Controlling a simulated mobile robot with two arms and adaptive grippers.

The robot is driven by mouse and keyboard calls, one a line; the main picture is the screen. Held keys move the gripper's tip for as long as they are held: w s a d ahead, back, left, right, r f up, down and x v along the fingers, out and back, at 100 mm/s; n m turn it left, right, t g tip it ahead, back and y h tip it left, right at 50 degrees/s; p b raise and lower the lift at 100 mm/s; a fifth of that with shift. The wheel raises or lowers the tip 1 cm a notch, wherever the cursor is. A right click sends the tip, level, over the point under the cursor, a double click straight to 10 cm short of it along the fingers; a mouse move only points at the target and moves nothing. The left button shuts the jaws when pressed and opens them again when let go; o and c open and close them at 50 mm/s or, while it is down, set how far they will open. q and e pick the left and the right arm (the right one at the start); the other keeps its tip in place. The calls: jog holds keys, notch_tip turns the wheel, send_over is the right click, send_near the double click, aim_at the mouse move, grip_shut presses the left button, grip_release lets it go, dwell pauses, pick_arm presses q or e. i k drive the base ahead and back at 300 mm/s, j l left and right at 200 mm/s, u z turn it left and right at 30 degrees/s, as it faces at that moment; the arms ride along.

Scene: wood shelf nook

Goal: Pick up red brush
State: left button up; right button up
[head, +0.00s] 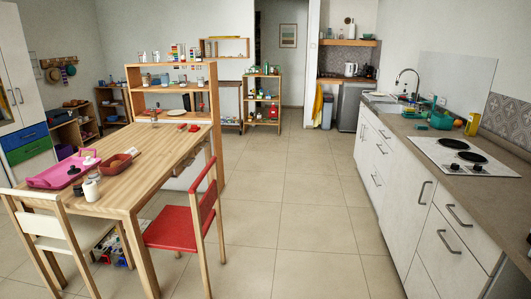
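I cannot make out a red brush for certain. Small red items (189,127) lie near the far right end of the wooden table (150,153), close to a plate; they are too small to identify. Neither of my grippers shows in the head view.
The table also bears a pink tray (52,178), a reddish-brown dish (115,167) and white jars (91,189). A red chair (178,228) and a pale chair (60,222) stand at it. A kitchen counter (403,120) runs along the right. The tiled floor (285,200) between is clear.

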aim_at(184, 126)
jog(key=i, duration=2)
jog(key=l+z, duration=0.05)
jog(key=l, duration=0.05)
